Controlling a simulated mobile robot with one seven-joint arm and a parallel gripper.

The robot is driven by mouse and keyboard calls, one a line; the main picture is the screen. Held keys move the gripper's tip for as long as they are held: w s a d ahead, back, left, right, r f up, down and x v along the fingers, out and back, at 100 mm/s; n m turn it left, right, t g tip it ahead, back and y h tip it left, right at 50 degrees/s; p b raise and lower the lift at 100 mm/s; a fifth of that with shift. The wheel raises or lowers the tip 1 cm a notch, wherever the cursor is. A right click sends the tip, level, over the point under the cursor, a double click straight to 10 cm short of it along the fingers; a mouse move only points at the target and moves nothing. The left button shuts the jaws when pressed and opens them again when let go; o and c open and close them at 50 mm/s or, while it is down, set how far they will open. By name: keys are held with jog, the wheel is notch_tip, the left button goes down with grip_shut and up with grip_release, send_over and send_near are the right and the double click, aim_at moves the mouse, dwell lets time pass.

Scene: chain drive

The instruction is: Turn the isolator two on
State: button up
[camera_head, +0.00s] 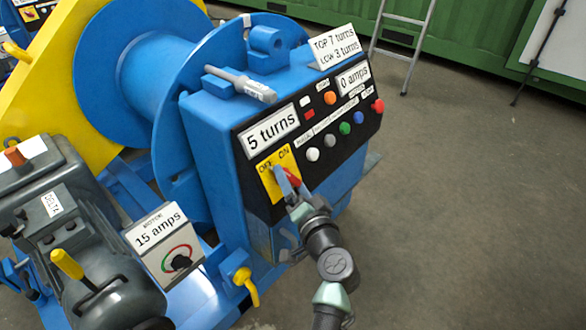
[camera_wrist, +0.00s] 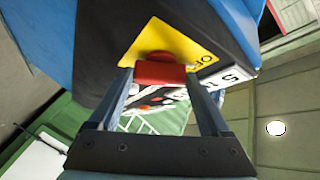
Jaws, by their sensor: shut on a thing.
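The isolator is a red handle (camera_head: 292,177) on a yellow plate (camera_head: 266,184) marked OFF on the left and ON on the right. It is on the front of the blue control box. My gripper (camera_head: 285,181) reaches it from below and is shut on the red handle. In the wrist view the red handle (camera_wrist: 160,73) sits between both fingers, with the yellow plate (camera_wrist: 180,42) behind it. My fingers partly hide the handle in the head view, so its exact angle is unclear. I see no number on this isolator.
The black panel has a "5 turns" display (camera_head: 271,131), a "0 amps" display (camera_head: 353,78) and several coloured buttons. A grey motor (camera_head: 75,225) and a "15 amps" box (camera_head: 157,232) stand left. A yellow hook-shaped part (camera_head: 244,283) is low on the blue frame. Floor at right is clear.

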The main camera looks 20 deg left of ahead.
jog(key=m+h+p, duration=0.1)
jog(key=p, duration=0.2)
jog(key=r+m+p, duration=0.1)
jog(key=m+p, duration=0.1)
jog(key=p, duration=0.1)
jog(key=m+h+p, duration=0.1)
jog(key=p, duration=0.2)
jog(key=shift+a+r+g+h, duration=0.1)
jog(key=shift+r+g+h, duration=0.15)
jog(key=shift+g+h, duration=0.05)
jog(key=m+g+h+p, duration=0.1)
jog(key=m+p, duration=0.1)
jog(key=p, duration=0.3)
jog(key=m+h+p, duration=0.1)
jog(key=m+p, duration=0.2)
jog(key=p, duration=0.2)
jog(key=shift+a+r+g, duration=0.15)
jog(key=shift+r+g, duration=0.05)
jog(key=shift+g, duration=0.2)
jog(key=m+g+h+p, duration=0.1)
jog(key=m+p, duration=0.1)
jog(key=p, duration=0.1)
jog(key=shift+w+p, duration=0.15)
jog(key=shift+p, duration=0.25)
jog(key=shift+f+m+g+p, duration=0.3)
jog(key=shift+m+g+p, duration=0.25)
jog(key=shift+m+g, duration=0.55)
jog(key=shift+m, duration=0.3)
jog(key=o, duration=1.2)
